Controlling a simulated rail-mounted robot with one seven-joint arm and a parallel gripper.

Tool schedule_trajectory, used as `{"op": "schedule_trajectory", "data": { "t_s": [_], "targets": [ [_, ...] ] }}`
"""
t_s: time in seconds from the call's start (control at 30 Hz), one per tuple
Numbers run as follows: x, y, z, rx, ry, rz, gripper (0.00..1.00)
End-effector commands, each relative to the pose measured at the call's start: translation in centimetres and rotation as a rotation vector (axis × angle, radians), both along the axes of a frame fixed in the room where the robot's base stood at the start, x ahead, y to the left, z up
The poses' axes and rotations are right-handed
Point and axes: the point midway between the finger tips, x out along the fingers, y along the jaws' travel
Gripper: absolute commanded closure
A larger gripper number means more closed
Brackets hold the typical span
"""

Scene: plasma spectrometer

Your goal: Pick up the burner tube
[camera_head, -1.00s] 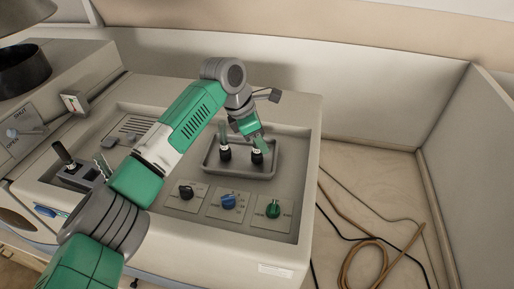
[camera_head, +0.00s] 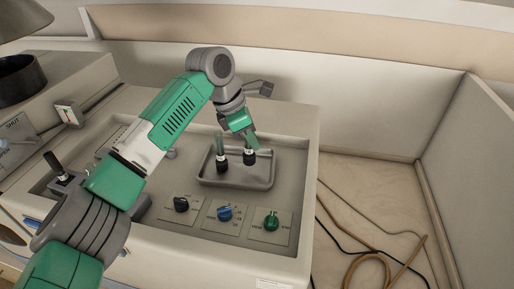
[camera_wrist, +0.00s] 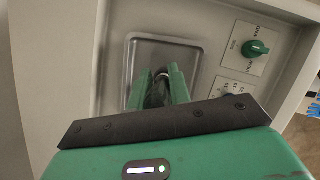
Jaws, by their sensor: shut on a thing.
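Two small dark tube-like parts with pale bands are at the shallow grey tray (camera_head: 238,183) on the instrument top. The left one (camera_head: 221,159) stands upright in the tray with a greenish top. My gripper (camera_head: 250,146) is shut on the right one, the burner tube (camera_head: 249,158), and points down over the tray. The tube's lower end looks slightly raised, but I cannot tell for sure whether it is clear of the tray. In the wrist view, the green fingers of my gripper (camera_wrist: 160,80) reach toward the tray (camera_wrist: 190,48), with the dark tube mostly hidden between them.
A black knob (camera_head: 181,204), a blue knob (camera_head: 225,213) and a green knob (camera_head: 271,222) sit in front of the tray. A black lever (camera_head: 54,163) stands at the left. Cables (camera_head: 372,262) lie on the surface to the right. Panels rise behind and at right.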

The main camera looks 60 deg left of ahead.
Motion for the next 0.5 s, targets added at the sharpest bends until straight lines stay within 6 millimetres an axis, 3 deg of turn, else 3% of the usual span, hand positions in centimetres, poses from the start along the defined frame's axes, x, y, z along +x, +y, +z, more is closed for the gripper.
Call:
{"op": "schedule_trajectory", "data": {
  "t_s": [0.5],
  "targets": [
    [-11.8, 1.0, 0.6, 0.001, 0.001, 0.004, 1.0]
  ]
}}
